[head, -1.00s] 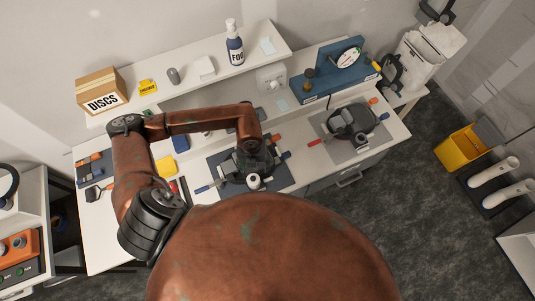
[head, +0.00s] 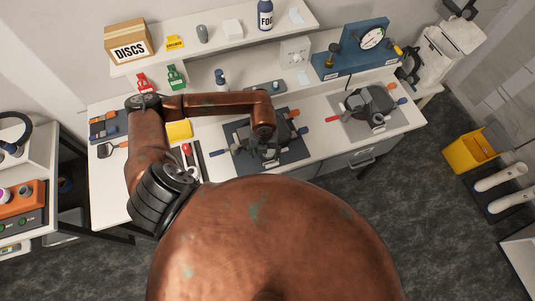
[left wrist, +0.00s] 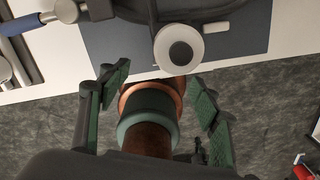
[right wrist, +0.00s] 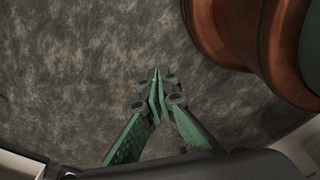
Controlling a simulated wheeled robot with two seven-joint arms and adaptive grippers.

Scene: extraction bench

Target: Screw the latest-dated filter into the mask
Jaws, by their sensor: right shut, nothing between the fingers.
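A dark mask (head: 281,152) lies on a dark blue mat (head: 297,157) on the bench, partly hidden under my left arm. In the left wrist view a white round part with a dark centre (left wrist: 179,54) sits at the mask's near edge; I cannot tell whether it is a filter or a port. My left gripper (left wrist: 160,92) is open, with nothing held between its green-padded fingers; in the head view it is mostly hidden beneath the arm. My right gripper (right wrist: 156,82) is shut and empty, over the floor. No date is readable.
A second mask (head: 373,103) lies on a grey mat at the right. Red (head: 143,83) and green (head: 176,77) items stand below the shelf holding the DISCS box (head: 128,45). A yellow item (head: 179,130) lies left of the blue mat. A blue gauge stand (head: 350,60) is at the back right.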

